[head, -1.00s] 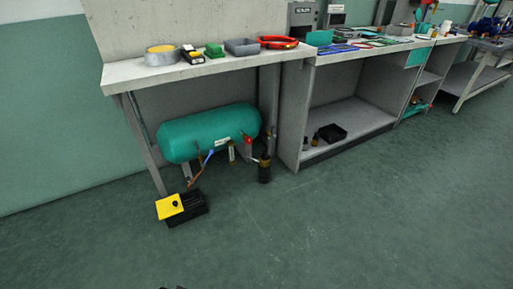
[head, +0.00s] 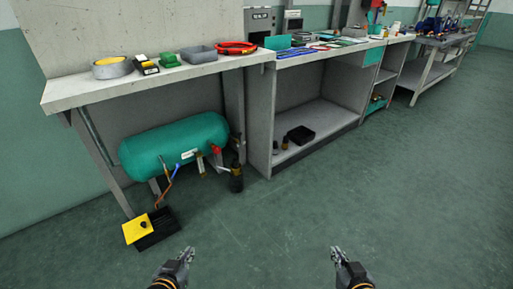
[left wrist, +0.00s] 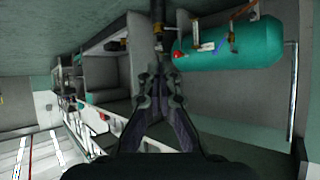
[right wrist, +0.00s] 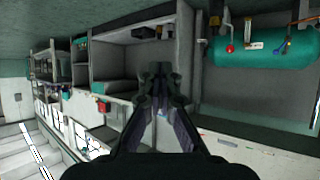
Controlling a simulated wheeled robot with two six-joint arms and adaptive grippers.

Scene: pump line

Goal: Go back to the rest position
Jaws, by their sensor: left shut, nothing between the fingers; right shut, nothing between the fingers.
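My left gripper (head: 186,254) shows at the bottom of the head view, over the open floor, shut and empty. My right gripper (head: 337,252) is to its right at about the same height, also shut and empty. In the left wrist view the left fingers (left wrist: 158,75) meet in front of the workbench area. In the right wrist view the right fingers (right wrist: 161,72) meet likewise. Neither gripper touches anything.
A green tank (head: 175,143) lies under the near bench (head: 150,83). A black box with a yellow lid (head: 138,229) stands on the floor beside it. A shelf unit (head: 318,105) adjoins the bench. The floor (head: 380,190) at centre and right is clear.

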